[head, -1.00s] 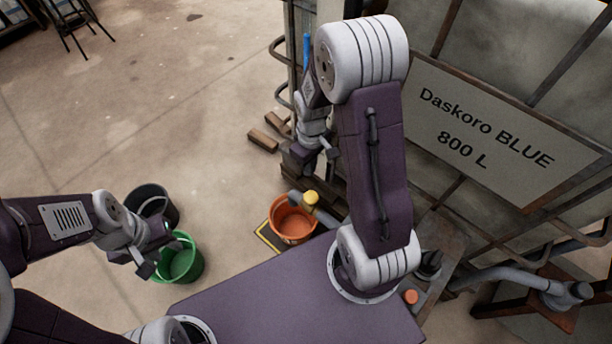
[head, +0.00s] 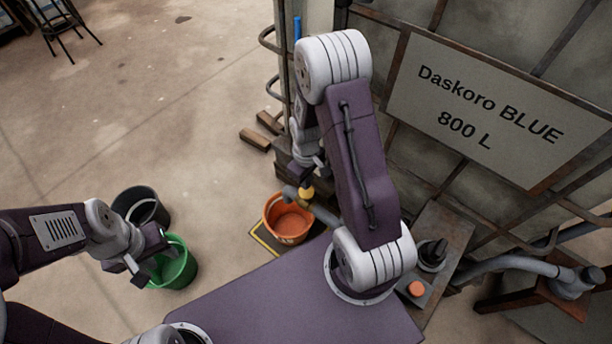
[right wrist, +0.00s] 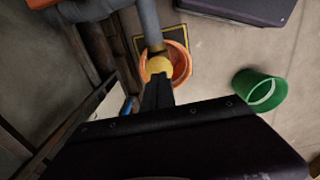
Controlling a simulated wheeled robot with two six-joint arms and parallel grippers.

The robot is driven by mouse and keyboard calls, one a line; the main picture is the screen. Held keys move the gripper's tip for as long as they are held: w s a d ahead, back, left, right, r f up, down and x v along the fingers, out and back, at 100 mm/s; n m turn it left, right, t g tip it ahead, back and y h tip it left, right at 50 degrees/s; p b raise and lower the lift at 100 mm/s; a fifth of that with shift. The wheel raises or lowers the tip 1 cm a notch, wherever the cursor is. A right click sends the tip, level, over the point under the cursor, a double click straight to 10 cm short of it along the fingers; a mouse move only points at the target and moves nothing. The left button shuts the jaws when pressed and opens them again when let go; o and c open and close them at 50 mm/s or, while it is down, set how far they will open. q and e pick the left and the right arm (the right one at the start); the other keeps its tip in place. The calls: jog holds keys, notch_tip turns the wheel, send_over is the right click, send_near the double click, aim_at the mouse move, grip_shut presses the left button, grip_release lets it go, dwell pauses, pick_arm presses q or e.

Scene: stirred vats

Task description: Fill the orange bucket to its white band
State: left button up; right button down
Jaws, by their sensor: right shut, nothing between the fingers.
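The orange bucket (head: 288,220) stands upright on a dark, yellow-edged mat (head: 264,236) under a grey pipe. The pipe carries a yellow knob-like part (head: 306,194), which hangs at the bucket's right rim in the head view. My right gripper (right wrist: 157,90) is shut and empty, its tips at or just by the yellow part (right wrist: 158,66); contact cannot be told. The orange bucket's inside (right wrist: 180,64) is partly covered in the right wrist view. I cannot make out its white band or any liquid level. My left gripper (head: 126,272) is open beside the green bucket (head: 174,266).
A black bucket (head: 140,207) stands behind the green one. A large tank with a "Daskoro BLUE 800 L" sign (head: 480,108) stands at the right. A small box with an orange button (head: 416,289) sits below it. Wooden blocks (head: 256,138) lie on the floor; the floor at left is open.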

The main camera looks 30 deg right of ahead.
aim_at(306, 192)
notch_tip(306, 192, down, 3)
jog(key=shift+r+b, duration=0.1)
jog(key=shift+b, duration=0.3)
jog(key=shift+f+b, duration=0.3)
jog(key=shift+f, duration=0.85)
dwell(6.3)
